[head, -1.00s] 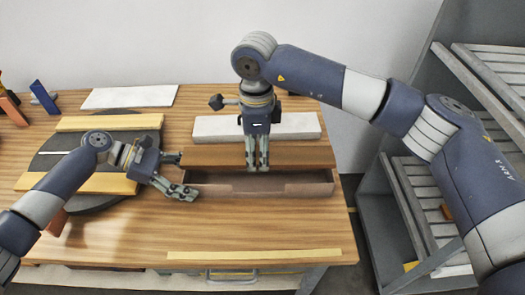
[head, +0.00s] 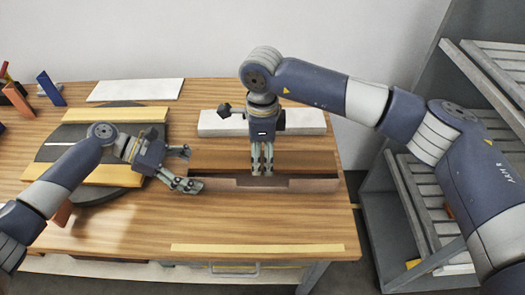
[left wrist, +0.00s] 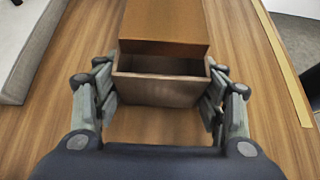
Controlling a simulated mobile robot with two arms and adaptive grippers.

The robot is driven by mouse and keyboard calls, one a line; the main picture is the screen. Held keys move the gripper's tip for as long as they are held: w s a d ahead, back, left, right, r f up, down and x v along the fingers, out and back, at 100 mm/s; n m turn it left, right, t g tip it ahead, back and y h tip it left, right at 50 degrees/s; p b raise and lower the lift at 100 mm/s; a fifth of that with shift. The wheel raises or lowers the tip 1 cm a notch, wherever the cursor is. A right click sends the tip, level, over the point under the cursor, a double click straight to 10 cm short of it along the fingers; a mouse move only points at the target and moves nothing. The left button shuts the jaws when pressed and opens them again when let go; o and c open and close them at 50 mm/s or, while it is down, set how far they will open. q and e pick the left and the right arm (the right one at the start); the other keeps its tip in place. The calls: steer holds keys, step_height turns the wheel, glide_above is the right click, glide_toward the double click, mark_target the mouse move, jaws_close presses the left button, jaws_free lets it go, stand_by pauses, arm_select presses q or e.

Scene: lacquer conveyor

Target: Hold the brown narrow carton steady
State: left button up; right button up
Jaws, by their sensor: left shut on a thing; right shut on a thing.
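The brown narrow carton (head: 300,185) lies lengthwise near the table's front right. Its near long wall shows in the head view. My left gripper (head: 186,168) is at its left end, one finger on each long side, shut on it. In the left wrist view, the carton's end wall (left wrist: 158,91) stands between my fingers, with a dark opening behind it. A brown flap (head: 310,161) spans the top, and it also shows in the left wrist view (left wrist: 165,28). My right gripper (head: 262,172) points down, its fingers close together at the flap's middle; the gripped edge is hidden.
A pale long block (head: 305,122) lies behind the carton. A dark round turntable (head: 60,138) with yellow strips is at the left. A yellow tape strip (head: 258,248) marks the front edge. A grey slatted rack (head: 440,205) stands at the right.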

stand_by(0.7)
steer(key=shift+f, duration=2.7)
steer(key=o, duration=0.7)
steer(key=o, duration=0.6)
step_height(320, 180, up, 12)
steer(key=shift+r, duration=0.1)
